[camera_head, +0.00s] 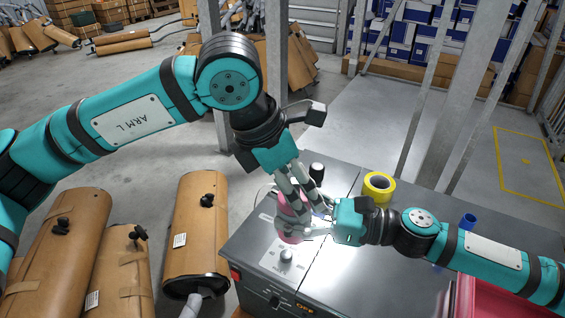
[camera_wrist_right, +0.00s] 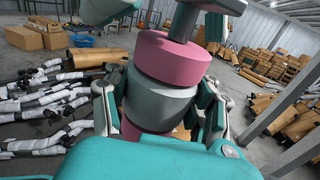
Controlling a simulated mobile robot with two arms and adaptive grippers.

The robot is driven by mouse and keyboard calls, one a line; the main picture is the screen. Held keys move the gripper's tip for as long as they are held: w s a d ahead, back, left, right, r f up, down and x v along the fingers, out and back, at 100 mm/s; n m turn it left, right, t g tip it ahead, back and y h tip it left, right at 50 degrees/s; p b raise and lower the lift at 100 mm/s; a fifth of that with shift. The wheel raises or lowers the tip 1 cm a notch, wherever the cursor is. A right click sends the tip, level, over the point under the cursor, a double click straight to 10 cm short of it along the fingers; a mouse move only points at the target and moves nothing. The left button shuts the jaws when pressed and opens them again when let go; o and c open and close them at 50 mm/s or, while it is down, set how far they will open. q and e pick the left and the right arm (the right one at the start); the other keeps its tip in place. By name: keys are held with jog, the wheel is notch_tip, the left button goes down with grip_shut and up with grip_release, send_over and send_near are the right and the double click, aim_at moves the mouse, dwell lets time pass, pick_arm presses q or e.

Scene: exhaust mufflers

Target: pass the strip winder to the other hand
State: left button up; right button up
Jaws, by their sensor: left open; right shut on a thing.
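The strip winder (camera_head: 293,216) is a pink and grey cylinder held above the grey machine top. In the right wrist view the strip winder (camera_wrist_right: 168,75) shows a pink upper band, a grey middle, a pink lower part and a dark post on top. My right gripper (camera_head: 312,228) is shut on its grey middle, with fingers on both sides. My left gripper (camera_head: 303,198) reaches down from above and is open close to the winder's upper part. Whether its fingers touch the winder is hidden by overlap. Teal parts stand at the top of the right wrist view, above the winder.
The grey machine top (camera_head: 350,275) lies below both grippers. A yellow tape roll (camera_head: 379,186), a black cylinder (camera_head: 317,170) and a blue cup (camera_head: 468,221) stand on it. A metal post (camera_head: 277,50) rises behind my left arm.

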pick_arm(q)
jog(key=shift+x, duration=1)
jog(key=c, duration=1.3)
pick_arm(e)
jog(key=o, duration=1.6)
